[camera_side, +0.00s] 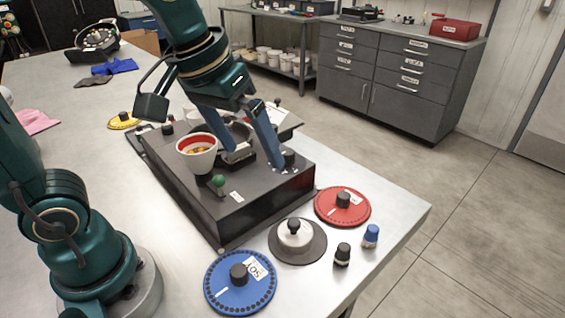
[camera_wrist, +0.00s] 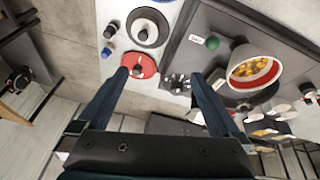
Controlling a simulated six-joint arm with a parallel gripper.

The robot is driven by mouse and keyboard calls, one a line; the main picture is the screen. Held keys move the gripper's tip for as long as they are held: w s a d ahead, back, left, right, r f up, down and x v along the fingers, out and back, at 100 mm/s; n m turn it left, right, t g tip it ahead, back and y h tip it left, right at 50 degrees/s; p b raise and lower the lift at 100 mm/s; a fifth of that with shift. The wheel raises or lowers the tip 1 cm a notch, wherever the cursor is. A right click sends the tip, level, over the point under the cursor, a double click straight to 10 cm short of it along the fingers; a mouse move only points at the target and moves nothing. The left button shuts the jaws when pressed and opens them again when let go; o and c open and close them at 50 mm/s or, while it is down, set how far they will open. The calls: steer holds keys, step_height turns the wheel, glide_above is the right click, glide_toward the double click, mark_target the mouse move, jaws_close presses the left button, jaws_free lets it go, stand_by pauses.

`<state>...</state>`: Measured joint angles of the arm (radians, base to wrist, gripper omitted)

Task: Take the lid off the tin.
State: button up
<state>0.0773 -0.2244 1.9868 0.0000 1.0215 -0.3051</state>
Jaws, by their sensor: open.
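No part in view is plainly a tin with a lid. A silver domed piece with a black knob (camera_side: 295,236) sits on a grey disc on the bench's near side; it also shows in the wrist view (camera_wrist: 143,30). Two small containers stand to its right, one with a blue top (camera_side: 371,235) and one with a black top (camera_side: 342,253). I cannot tell whether any of these is the tin. My gripper (camera_side: 256,162) is open above the dark box's far side, with nothing visible between its fingers. In the wrist view, my gripper (camera_wrist: 163,76) spreads around a dark knobbed part.
A yellow disc (camera_side: 123,121) lies behind. The bench's right corner is clear.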

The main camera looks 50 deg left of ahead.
mark_target(297, 221)
steer(key=w+d+f+g, duration=0.1)
steer(key=w+f, duration=0.1)
steer(key=f, duration=0.3)
steer(key=w+d+f+g, duration=0.1)
steer(key=d+f, duration=0.1)
steer(key=f, duration=0.3)
steer(key=w+d+f+g, duration=0.1)
steer(key=w+f+g, duration=0.1)
steer(key=f, duration=0.3)
steer(key=shift+w+d, duration=0.3)
steer(key=shift+f, duration=0.5)
